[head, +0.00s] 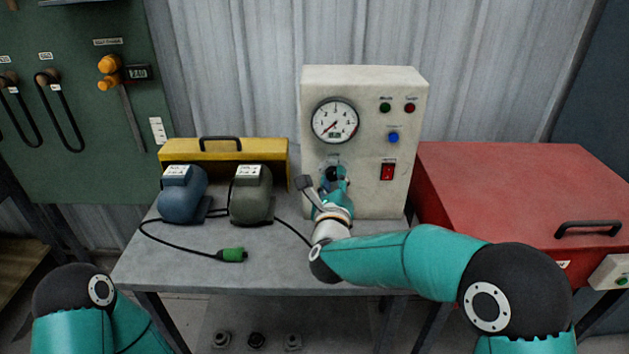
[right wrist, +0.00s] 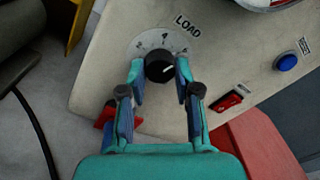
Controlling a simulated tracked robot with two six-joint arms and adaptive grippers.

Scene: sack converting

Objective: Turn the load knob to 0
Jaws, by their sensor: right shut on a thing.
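The load knob (right wrist: 159,67) is black and round with a white pointer line. It sits on a pale dial plate under the word LOAD on the cream test panel (head: 372,105). In the right wrist view its pointer slants toward the upper right of the picture; the dial marks are partly hidden and too small to read surely. My right gripper (right wrist: 160,75) is shut on the knob, one finger on each side. In the head view the gripper (head: 334,175) covers most of the knob. My left gripper is out of view; only part of my left arm shows at lower left.
The panel carries a gauge (head: 335,121), a blue button (head: 393,138) and a red switch (head: 387,172). Two motors (head: 182,194) (head: 251,194) and a green plug (head: 232,255) lie on the grey bench (head: 184,271). A yellow case (head: 273,160) stands behind, a red cabinet (head: 510,180) right.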

